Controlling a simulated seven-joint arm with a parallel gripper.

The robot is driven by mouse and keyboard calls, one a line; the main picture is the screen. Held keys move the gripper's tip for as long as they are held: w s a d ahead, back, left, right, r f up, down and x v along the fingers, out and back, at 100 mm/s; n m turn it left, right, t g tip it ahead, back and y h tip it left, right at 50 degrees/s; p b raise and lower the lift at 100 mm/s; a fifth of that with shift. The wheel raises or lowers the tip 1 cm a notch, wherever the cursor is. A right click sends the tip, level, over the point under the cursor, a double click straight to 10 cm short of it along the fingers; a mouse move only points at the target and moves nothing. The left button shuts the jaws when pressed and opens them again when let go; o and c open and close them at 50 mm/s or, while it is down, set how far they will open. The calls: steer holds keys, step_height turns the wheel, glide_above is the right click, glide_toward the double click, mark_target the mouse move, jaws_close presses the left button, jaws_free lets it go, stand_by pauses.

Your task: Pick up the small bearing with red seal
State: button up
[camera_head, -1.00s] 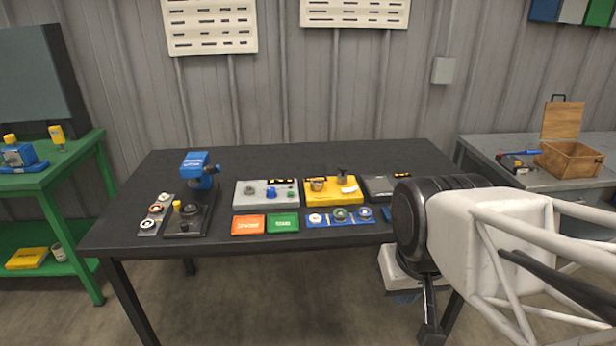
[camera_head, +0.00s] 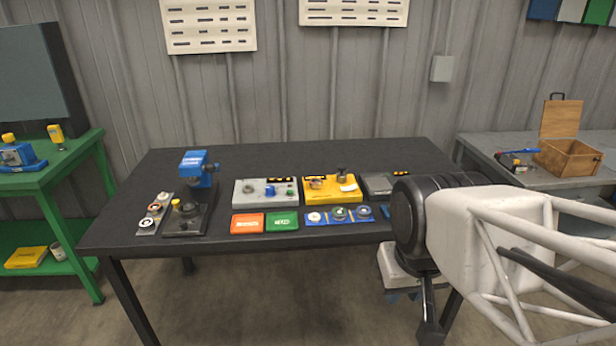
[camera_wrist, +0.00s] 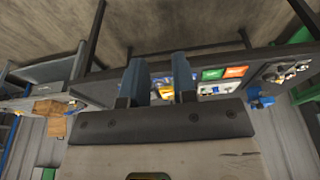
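A blue tray (camera_head: 326,223) near the table's front edge holds several round bearings in the head view. Its left one (camera_head: 315,217) is pale with a reddish centre; the others look green (camera_head: 339,213) and blue (camera_head: 363,212). A dark strip (camera_head: 139,232) at the table's left holds several more round parts, the middle one (camera_head: 155,208) reddish. Which is the small red-sealed bearing is too small to tell. My gripper (camera_wrist: 160,85) shows two blue fingers, apart and empty, in the wrist view. In the head view it hangs right of the blue tray, at the table's front edge.
Orange (camera_head: 247,223) and green (camera_head: 283,222) boxes lie left of the blue tray. Grey (camera_head: 245,198) and yellow (camera_head: 325,196) fixtures stand behind. A blue-headed press (camera_head: 196,168) stands at the left. The table's back strip is clear.

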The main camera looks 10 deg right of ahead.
steer(key=o, duration=1)
steer(key=shift+o, duration=0.2)
steer(key=w+a+r+n+g, duration=0.1)
steer(key=w+r+n, duration=0.25)
steer(key=w, duration=1.45)
steer(key=w+a+r+n, duration=0.15)
steer(key=w+n, duration=0.35)
steer(key=w, duration=1.3)
steer(key=w+f+n, duration=0.2)
steer(key=w+f, duration=0.3)
steer(key=w, duration=0.5)
steer(key=w+a+f+n+g, duration=0.1)
steer(key=w+f+n, duration=0.2)
steer(key=w+f, duration=0.3)
steer(key=w+a+f+n, duration=0.1)
steer(key=w+f, duration=0.5)
steer(key=w, duration=1)
steer(key=shift+w+a+f+n+g, duration=0.2)
steer(key=shift+n+g, duration=0.1)
steer(key=shift+n, duration=0.35)
steer(key=shift+w+f, duration=0.25)
steer(key=shift+f, duration=0.05)
